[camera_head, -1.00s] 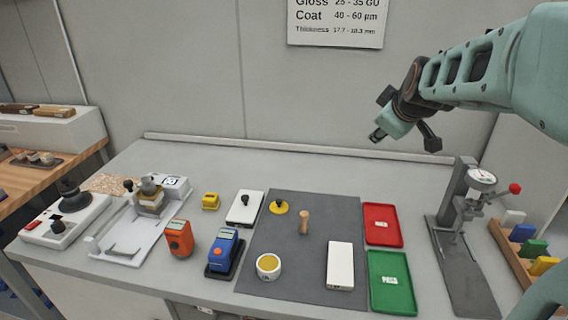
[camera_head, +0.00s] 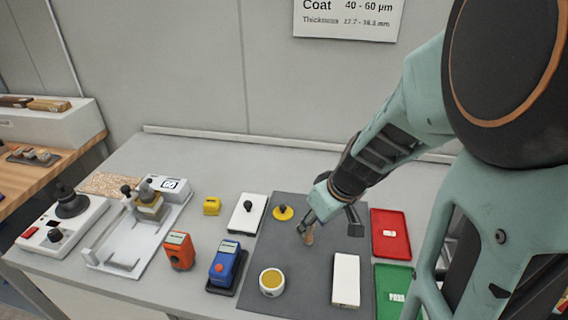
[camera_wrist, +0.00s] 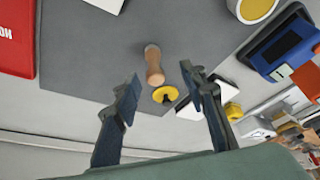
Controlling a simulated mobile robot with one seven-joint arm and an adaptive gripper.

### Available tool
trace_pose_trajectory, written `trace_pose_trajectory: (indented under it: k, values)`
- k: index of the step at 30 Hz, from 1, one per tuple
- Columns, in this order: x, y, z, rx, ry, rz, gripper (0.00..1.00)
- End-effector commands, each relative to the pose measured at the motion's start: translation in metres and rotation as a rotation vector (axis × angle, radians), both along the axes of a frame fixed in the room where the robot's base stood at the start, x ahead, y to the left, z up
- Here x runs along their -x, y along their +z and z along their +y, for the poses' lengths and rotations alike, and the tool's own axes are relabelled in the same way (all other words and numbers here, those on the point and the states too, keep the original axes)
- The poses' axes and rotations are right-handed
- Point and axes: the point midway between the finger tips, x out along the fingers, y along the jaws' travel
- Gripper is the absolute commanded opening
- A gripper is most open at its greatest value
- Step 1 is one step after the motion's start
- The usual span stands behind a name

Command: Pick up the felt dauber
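The felt dauber, a small peg with a tan wooden body (camera_head: 309,237), stands on the dark grey mat (camera_head: 300,286), partly hidden by my gripper in the head view. In the wrist view the dauber (camera_wrist: 154,68) shows its wooden body and a greyish end, lying ahead of and between my two fingers. My gripper (camera_wrist: 160,82) is open, its dark fingers spread on either side with nothing between them touching. In the head view my gripper (camera_head: 306,226) hangs right above the dauber; the exact gap is hard to tell.
A yellow disc with a black knob (camera_head: 283,213) lies close left of the dauber. A round yellow-topped pot (camera_head: 271,282) and a white block (camera_head: 346,279) stand nearer the front. Red (camera_head: 391,234) and green (camera_head: 391,291) trays lie right; a blue device (camera_head: 225,262) stands left.

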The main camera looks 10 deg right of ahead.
Motion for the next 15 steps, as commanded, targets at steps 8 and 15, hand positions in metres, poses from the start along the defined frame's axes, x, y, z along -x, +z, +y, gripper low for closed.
trace_pose_trajectory:
  k: [8,15]
  values:
    - [-0.007,-0.017,0.002,0.001,0.000,0.000,0.39]
    - [-0.017,-0.045,0.000,0.001,-0.001,0.002,0.39]
